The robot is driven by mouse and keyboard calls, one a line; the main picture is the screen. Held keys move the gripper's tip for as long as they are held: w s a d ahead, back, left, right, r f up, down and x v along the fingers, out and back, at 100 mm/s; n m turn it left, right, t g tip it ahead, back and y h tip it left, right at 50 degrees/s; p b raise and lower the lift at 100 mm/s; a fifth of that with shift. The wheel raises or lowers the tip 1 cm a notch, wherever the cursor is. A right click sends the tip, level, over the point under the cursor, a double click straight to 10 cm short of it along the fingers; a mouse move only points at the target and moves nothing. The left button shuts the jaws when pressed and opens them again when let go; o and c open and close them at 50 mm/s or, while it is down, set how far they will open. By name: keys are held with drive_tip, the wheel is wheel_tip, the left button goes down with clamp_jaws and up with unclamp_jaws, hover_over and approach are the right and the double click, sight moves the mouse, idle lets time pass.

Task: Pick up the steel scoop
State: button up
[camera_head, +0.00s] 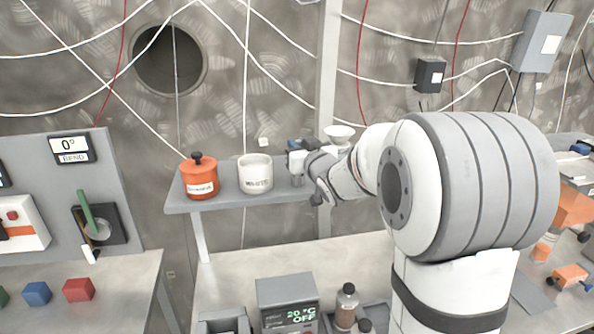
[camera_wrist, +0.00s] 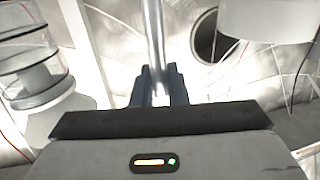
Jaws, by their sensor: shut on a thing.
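My gripper (camera_wrist: 160,88) has its two dark fingers closed on a slim, shiny steel rod (camera_wrist: 155,35), which looks like the handle of the steel scoop. The rod runs up and away between the fingers in the wrist view. The scoop's bowl cannot be made out. In the head view my gripper (camera_head: 298,158) is at the right part of the grey shelf (camera_head: 190,207), just right of the white pot (camera_head: 256,174). My own arm hides much of that area, and the scoop is not clear there.
An orange lidded pot (camera_head: 199,177) stands left of the white pot. A white funnel-like dish (camera_head: 339,133) shows behind my wrist. In the wrist view a clear glass vessel (camera_wrist: 28,55) is at left and a pale round container (camera_wrist: 265,20) at upper right. Cables hang on the wall.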

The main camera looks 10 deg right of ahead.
clamp_jaws()
drive_tip(key=shift+r, duration=0.1)
wheel_tip(320, 180, up, 10)
drive_tip(key=shift+f, duration=0.1)
idle(0.4)
drive_tip(key=shift+s, duration=0.1)
idle(1.0)
